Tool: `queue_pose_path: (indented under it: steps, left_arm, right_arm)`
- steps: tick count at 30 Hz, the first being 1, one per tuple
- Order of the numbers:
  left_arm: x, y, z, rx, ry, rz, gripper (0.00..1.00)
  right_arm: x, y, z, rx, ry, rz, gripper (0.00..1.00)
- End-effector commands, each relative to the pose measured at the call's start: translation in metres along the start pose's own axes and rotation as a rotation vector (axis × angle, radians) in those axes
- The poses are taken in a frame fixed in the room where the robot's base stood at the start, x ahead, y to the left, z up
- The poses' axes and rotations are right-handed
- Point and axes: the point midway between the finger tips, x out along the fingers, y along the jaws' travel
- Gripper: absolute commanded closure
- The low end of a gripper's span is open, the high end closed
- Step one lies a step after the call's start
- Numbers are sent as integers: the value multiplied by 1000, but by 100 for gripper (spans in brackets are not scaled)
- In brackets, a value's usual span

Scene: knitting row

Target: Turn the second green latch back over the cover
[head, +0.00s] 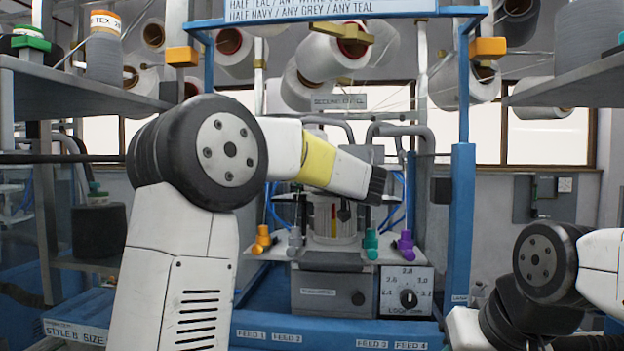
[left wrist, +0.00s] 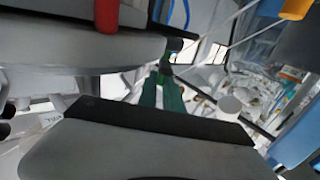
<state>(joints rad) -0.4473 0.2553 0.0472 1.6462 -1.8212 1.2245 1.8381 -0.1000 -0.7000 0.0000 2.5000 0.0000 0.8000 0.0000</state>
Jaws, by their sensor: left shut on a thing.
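In the left wrist view, my left gripper (left wrist: 160,84) has two dark green fingers reaching from behind a dark-edged grey housing. They are close together, shut on a small bright green piece (left wrist: 164,75), which looks like the green latch. It is tiny here, and I cannot tell its angle or how it lies against the cover. In the head view, my left forearm crosses in front of the knitting machine, its dark end (head: 376,186) right of the cylinder. The fingers and latch do not show clearly there. My right gripper is out of view; only part of that arm shows at lower right.
The machine's plate carries orange (head: 262,240), teal (head: 371,243) and purple (head: 405,243) yarn feeders. A dial box (head: 407,293) sits below right. Blue posts (head: 461,220) flank the machine, and yarn cones (head: 330,50) hang above. A red part (left wrist: 106,15) is close in the left wrist view.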

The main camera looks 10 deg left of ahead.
Motion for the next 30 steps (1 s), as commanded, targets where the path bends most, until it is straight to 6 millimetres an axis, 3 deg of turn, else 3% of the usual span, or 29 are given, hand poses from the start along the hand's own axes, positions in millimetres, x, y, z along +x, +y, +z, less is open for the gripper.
queue_pose_path:
  steps: [24,25,27,29,30]
  left_arm:
    - [0,1,0,0,0,2,100]
    - [0,1,0,0,0,2,88]
    - [0,1,0,0,0,2,74]
    - [0,1,0,0,0,2,63]
    - [0,0,0,0,0,1,63]
  right_arm:
    - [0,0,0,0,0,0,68]
    - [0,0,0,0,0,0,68]
    - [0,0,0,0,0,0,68]
    - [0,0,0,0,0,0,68]
    - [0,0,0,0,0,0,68]
